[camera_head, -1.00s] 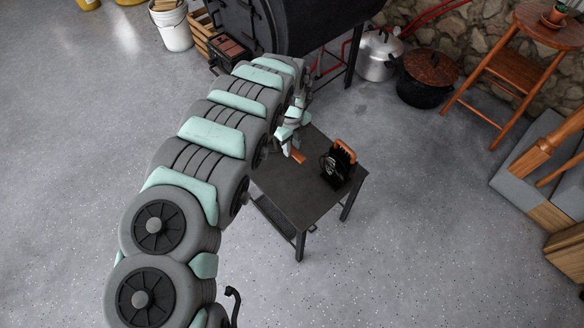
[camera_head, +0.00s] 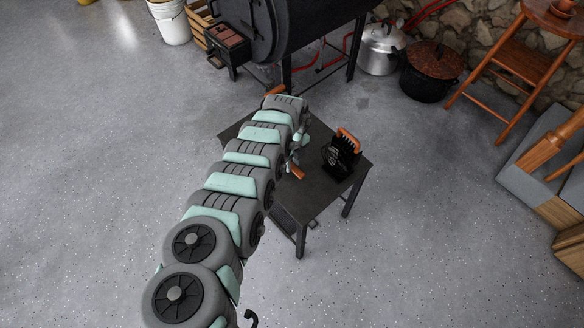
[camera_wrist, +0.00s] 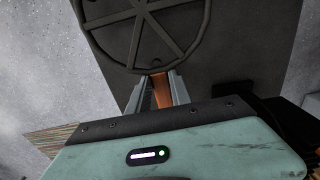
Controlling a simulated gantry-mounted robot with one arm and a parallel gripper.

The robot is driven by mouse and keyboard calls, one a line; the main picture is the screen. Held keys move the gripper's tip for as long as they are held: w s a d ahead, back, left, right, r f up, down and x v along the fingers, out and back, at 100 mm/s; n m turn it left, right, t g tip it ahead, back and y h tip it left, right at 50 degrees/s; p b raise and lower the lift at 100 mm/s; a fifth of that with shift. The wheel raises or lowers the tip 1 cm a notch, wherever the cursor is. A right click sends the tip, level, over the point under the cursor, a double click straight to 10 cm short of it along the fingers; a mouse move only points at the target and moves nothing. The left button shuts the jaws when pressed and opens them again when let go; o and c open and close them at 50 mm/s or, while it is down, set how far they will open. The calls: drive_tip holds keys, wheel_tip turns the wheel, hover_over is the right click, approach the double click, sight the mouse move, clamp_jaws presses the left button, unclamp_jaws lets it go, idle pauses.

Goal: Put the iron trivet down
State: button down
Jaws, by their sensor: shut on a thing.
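The iron trivet (camera_wrist: 143,30) is a dark, round, spoked ring with an orange-brown handle, at the top of the wrist view. My gripper (camera_wrist: 160,88) is shut on that handle. The ring is over the dark top of a small table (camera_wrist: 245,55); I cannot tell whether it touches the top. In the head view, my arm hides the ring and most of my gripper over the table (camera_head: 322,194).
A black object (camera_head: 341,160) with an orange-brown handle stands on the table, right of my gripper. The black barrel stove (camera_head: 305,25) is behind the table. A silver pot (camera_head: 380,50) and a dark pot (camera_head: 428,80) stand on the floor. The table's front right is clear.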

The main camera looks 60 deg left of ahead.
wheel_tip(320, 180, down, 3)
drive_tip(key=shift+d+r+b, duration=0.1)
drive_tip(key=shift+d+b, duration=0.05)
drive_tip(key=shift+b, duration=0.4)
drive_tip(key=shift+r, duration=0.1)
drive_tip(key=c, duration=1.2)
unclamp_jaws()
drive_tip(key=shift+o, duration=0.2)
wheel_tip(320, 180, up, 12)
drive_tip(key=p, duration=0.5)
drive_tip(key=shift+p, duration=0.4)
